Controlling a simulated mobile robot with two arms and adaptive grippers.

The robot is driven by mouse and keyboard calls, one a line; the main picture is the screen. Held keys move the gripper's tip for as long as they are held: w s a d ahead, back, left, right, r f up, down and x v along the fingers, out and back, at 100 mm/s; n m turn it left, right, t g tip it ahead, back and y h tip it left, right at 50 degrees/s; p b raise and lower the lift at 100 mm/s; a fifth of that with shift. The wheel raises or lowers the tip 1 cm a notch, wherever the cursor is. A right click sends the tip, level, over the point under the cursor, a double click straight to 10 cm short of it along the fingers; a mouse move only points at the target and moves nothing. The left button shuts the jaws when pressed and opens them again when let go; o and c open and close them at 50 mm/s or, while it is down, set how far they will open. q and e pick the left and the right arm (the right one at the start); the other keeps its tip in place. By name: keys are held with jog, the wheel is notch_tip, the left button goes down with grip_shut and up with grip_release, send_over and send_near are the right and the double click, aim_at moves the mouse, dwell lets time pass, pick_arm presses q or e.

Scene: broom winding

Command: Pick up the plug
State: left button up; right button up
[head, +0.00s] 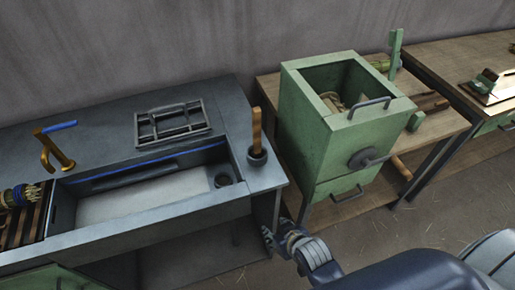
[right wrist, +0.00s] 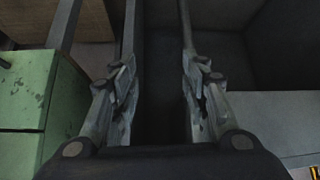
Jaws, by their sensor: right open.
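I cannot say for sure which thing is the plug. A small dark round piece (head: 222,180) sits at the right end of the sink basin (head: 140,198). A wooden handle (head: 257,130) stands upright in a dark cup (head: 257,156) on the counter right of the sink. My right gripper (head: 268,238) is low in front of the counter's right end, apart from both. In the right wrist view its two fingers (right wrist: 160,95) are spread with nothing between them. My left gripper is not in view.
A green box machine (head: 315,130) with a handle and crank stands on a wooden table to the right. A metal rack (head: 172,123) lies behind the sink. A brass tap (head: 54,150) and brush-like bundles (head: 22,195) are at the left. The floor (head: 380,232) below the machine is open.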

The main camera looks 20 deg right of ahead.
jog(key=w+r+t, duration=0.3)
jog(key=w+r, duration=0.1)
jog(key=r, duration=0.6)
jog(key=w+r+t, duration=0.3)
jog(key=r, duration=0.6)
jog(key=m+t, duration=0.1)
jog(key=t, duration=0.3)
send_near(258, 118)
jog(key=w, duration=0.5)
jog(key=shift+a+f, duration=0.2)
jog(key=shift+f, duration=0.05)
jog(key=shift+w, duration=0.55)
jog(key=shift+w+r, duration=0.1)
jog(key=shift+w, duration=0.2)
jog(key=w+p, duration=0.1)
jog(key=w, duration=0.2)
jog(key=shift+w+p, duration=0.25)
jog(key=shift+p, duration=0.05)
jog(key=shift+w+a, duration=0.1)
jog(key=shift+w, duration=0.4)
jog(key=shift+s, duration=0.1)
jog(key=shift+c, duration=1)
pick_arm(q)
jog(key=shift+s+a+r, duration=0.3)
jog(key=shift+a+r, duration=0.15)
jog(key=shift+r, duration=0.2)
pick_arm(e)
grip_shut()
